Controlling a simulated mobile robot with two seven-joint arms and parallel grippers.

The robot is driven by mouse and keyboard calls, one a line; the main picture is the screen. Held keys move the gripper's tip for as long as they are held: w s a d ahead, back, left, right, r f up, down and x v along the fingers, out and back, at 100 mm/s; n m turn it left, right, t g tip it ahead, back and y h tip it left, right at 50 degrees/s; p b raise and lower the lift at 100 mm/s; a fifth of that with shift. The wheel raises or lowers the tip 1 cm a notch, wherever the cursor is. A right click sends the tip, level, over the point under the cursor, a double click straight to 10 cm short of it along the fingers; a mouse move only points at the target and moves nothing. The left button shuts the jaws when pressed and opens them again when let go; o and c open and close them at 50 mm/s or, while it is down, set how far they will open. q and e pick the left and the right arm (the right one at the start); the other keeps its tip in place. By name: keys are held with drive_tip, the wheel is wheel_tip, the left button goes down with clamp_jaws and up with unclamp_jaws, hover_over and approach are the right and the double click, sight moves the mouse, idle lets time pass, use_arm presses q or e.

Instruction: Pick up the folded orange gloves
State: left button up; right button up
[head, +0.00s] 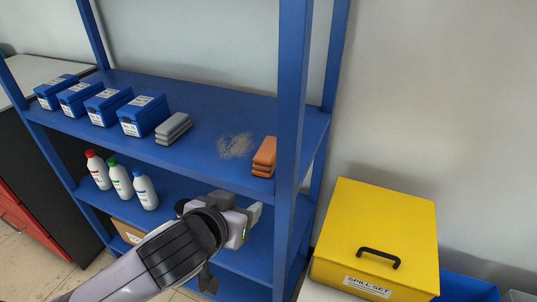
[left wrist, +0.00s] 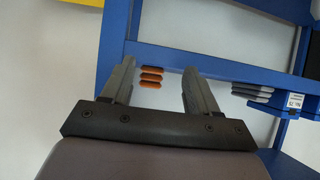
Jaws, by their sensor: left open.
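The folded orange gloves (head: 264,157) lie in a stack at the front edge of the blue shelf's upper board, beside the right front post. In the left wrist view the orange gloves (left wrist: 151,77) show beyond and between my fingers, nearer the left finger. My left gripper (head: 255,214) is in front of the shelf, lower in the picture than the gloves and apart from them. It is open and empty; its two fingers (left wrist: 158,80) are spread in the wrist view. My right gripper is in neither view.
The blue post (head: 290,120) stands just right of the gloves. Folded grey gloves (head: 173,128) and several blue boxes (head: 143,115) are left on the same board. Bottles (head: 120,180) stand below. A yellow spill-set box (head: 375,230) is at right. A dusty patch (head: 235,145) lies between the glove stacks.

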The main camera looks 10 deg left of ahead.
use_arm(q)
drive_tip(key=t, duration=0.2)
approach(260, 167)
drive_tip(key=w, duration=0.2)
drive_tip(key=shift+f+p+x, duration=0.2)
drive_tip(key=shift+p+x, duration=0.1)
drive_tip(key=shift+x, duration=1.6)
drive_tip(key=shift+f+p+x, duration=0.15)
drive_tip(key=shift+p+x, duration=0.1)
drive_tip(key=shift+x, duration=1.6)
drive_tip(key=shift+s+d, duration=0.1)
drive_tip(key=shift+s, duration=0.1)
drive_tip(key=c, duration=0.8)
